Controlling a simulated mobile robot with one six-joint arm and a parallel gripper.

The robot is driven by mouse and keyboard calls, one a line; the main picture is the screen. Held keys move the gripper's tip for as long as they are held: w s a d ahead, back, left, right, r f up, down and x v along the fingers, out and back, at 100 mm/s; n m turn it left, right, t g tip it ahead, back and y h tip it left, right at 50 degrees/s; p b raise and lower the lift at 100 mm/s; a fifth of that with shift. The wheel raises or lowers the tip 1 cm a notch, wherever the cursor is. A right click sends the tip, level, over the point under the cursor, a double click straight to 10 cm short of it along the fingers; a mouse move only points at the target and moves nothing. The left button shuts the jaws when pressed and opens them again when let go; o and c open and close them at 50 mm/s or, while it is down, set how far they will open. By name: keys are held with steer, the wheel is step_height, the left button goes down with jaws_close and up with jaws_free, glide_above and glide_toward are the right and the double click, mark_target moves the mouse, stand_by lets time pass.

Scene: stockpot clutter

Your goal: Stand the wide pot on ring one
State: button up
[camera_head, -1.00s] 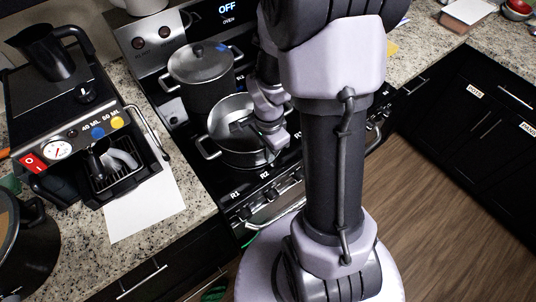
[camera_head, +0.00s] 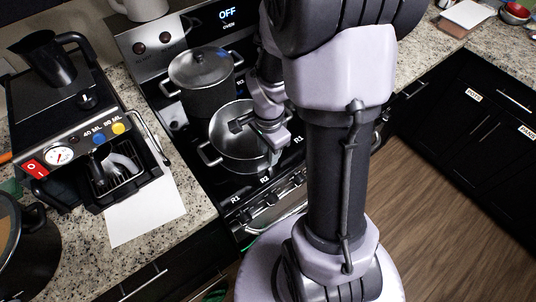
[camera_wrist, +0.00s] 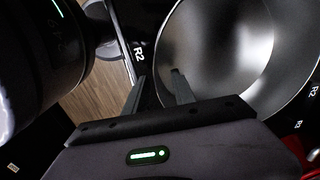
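The wide pot (camera_head: 228,146) is a silver, open, empty pot upright on the black stove top in the head view, with a loop handle at its left. Its shiny inside (camera_wrist: 235,45) fills the right of the wrist view. My gripper (camera_head: 270,160) is at the pot's front right rim. In the wrist view my gripper's two dark fingers (camera_wrist: 158,78) are apart, with the near rim seemingly between them; contact cannot be told. Labels R1 (camera_head: 235,200) and R2 (camera_head: 264,179) mark the stove's front edge. The ring under the pot is hidden.
A taller lidded pot (camera_head: 203,92) stands right behind the wide pot. A coffee machine (camera_head: 85,135) and white paper (camera_head: 147,212) are on the left counter. A dark pot (camera_head: 28,250) is at the lower left. My arm hides the stove's right side.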

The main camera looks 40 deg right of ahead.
step_height(320, 180, up, 9)
steer(key=shift+s+f+p, duration=0.1)
steer(key=shift+f+p, duration=0.1)
steer(key=shift+p, duration=0.95)
steer(key=s+a+r+n+t+y, duration=0.1)
steer(key=s+a+r+n+t, duration=0.25)
steer(key=a+r+n, duration=0.4)
steer(key=s+a+r+n+t+y, duration=0.1)
steer(key=s+a+r+n+t, duration=0.1)
steer(key=s+a+r+n, duration=0.5)
step_height(320, 180, down, 9)
steer(key=w+a+m+b, duration=0.1)
steer(key=w+b, duration=0.1)
steer(key=b, duration=0.8)
steer(key=shift+r+b, duration=0.2)
steer(key=shift+b, duration=0.1)
